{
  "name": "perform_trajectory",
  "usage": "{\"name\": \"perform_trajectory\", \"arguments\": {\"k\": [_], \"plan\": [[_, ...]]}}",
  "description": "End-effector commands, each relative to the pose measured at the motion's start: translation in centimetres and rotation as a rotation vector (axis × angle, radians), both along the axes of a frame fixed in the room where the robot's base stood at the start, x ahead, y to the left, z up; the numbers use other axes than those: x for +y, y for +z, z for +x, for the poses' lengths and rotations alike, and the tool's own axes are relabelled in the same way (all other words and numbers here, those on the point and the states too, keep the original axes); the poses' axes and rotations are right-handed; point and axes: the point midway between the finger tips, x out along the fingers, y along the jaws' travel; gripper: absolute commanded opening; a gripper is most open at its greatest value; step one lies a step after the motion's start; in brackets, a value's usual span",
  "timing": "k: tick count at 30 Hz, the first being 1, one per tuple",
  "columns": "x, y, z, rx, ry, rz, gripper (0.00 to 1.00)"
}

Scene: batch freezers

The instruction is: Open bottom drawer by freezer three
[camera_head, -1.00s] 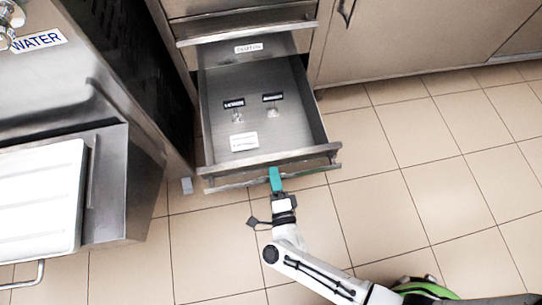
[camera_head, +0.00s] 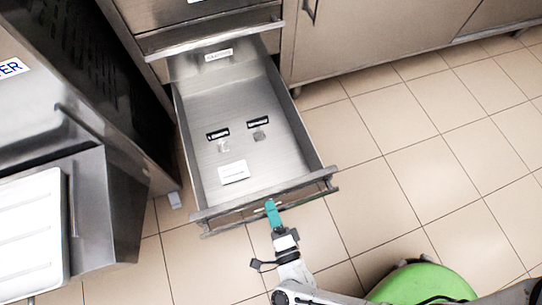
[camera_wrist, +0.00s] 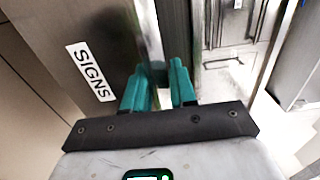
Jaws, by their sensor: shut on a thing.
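The bottom drawer (camera_head: 262,160) is pulled well out of the steel cabinet in the head view. Its front carries a bar handle (camera_head: 310,193) along the outer side. My gripper (camera_head: 272,210) has teal fingers and is shut on this handle near the middle of the drawer front. Inside the drawer lie two small items with black labels and a white card (camera_head: 234,171). In the wrist view my gripper's teal fingers (camera_wrist: 160,88) are close together in front of a metal surface, beside a white SIGNS label (camera_wrist: 90,72). The grip itself is partly hidden there.
A closed drawer (camera_head: 210,30) sits above the open one. A steel machine with a white tray (camera_head: 30,235) stands at the left, close to the drawer. Cabinet doors (camera_head: 380,35) line the right back. Tiled floor (camera_head: 400,190) is free at the right.

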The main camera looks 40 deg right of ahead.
Motion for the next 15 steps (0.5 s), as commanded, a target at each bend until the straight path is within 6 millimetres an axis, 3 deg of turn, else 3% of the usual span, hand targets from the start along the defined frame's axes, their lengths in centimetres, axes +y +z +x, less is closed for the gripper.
{"name": "perform_trajectory", "arguments": {"k": [6,7,13,15], "plan": [[0.08,-0.15,-0.08,0.004,0.003,0.000,0.00],[0.08,-0.15,-0.07,0.004,0.003,0.000,0.28],[0.05,-0.09,-0.03,0.002,0.002,0.001,0.47],[0.03,-0.07,-0.01,0.002,0.002,0.001,0.47]]}}
